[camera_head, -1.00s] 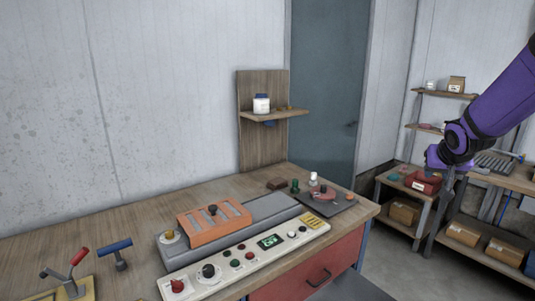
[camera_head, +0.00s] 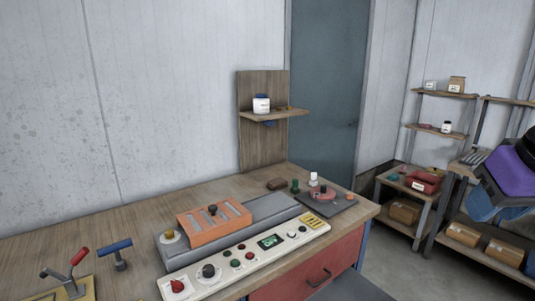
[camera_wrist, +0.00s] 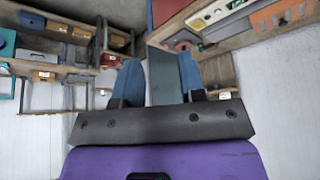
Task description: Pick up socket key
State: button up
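A blue T-handled tool (camera_head: 116,248), which looks like the socket key, stands upright at the left of the wooden workbench (camera_head: 60,232). Its dark stem shows below the bar, and its foot rests on or in a small dark base. My gripper (camera_wrist: 160,60) shows in the wrist view with its two blue fingers apart and nothing between them. I cannot make out the tool in the wrist view.
Levers with red and dark handles (camera_head: 70,268) stand left of the tool on a yellow base. A control panel (camera_head: 240,258) and an orange block (camera_head: 213,223) lie to its right. A small shelf (camera_head: 274,114) holds a white jar (camera_head: 261,104). Storage shelves (camera_head: 400,177) stand at the right.

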aim_at(120, 264)
jog(key=u, duration=1.45)
